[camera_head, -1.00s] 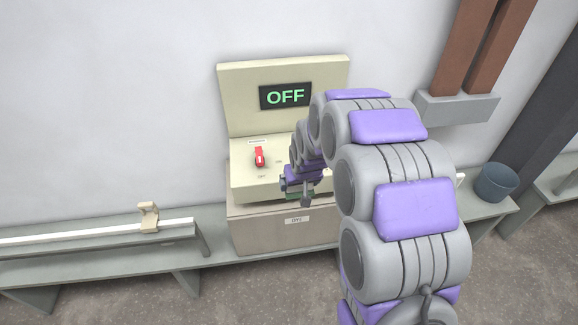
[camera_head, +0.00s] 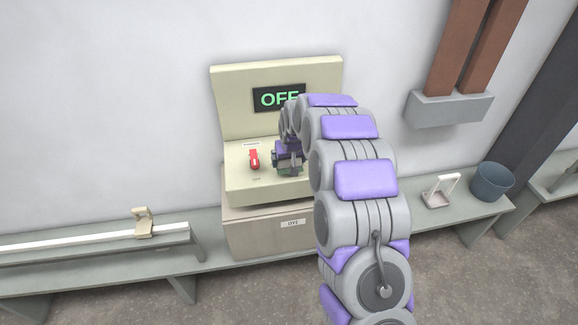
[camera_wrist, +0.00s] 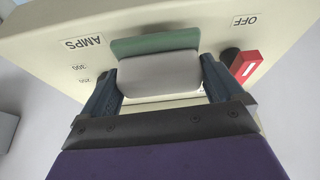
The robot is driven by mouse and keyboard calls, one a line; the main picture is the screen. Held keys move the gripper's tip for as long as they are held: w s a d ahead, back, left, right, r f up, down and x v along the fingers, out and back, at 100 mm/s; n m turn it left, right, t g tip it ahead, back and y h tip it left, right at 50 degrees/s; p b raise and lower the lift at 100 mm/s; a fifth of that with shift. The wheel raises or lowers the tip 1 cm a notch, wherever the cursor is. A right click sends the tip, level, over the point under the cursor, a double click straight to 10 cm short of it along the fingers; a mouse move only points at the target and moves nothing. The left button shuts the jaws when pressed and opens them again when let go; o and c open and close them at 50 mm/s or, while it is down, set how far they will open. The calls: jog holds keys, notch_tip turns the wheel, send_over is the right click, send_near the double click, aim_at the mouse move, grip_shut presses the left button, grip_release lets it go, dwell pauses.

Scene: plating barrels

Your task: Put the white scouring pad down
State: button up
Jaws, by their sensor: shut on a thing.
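The white scouring pad (camera_wrist: 160,76) is between the two fingers of my gripper (camera_wrist: 160,82) in the wrist view, gripped at its sides. A green layer (camera_wrist: 155,44) runs along its far edge. Beyond it is the cream control box, with printed labels, seen upside down. In the head view my gripper (camera_head: 288,160) is over the sloped top of the control box (camera_head: 240,185), just right of the red switch (camera_head: 254,159). The pad is mostly hidden there, with a bit of green below the fingers. I cannot tell whether the pad touches the box.
A display (camera_head: 268,99) reading OFF is on the upright panel. A tan cabinet (camera_head: 255,238) stands under the control box. On the grey bench are a small white-framed holder (camera_head: 440,192) and a dark bucket (camera_head: 492,181) at right, and a beige bracket (camera_head: 143,222) on the left rail.

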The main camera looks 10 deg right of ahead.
aim_at(289, 165)
notch_tip(289, 165, down, 3)
jog(key=shift+f, duration=0.1)
jog(key=o, duration=1.2)
jog(key=shift+o, duration=0.2)
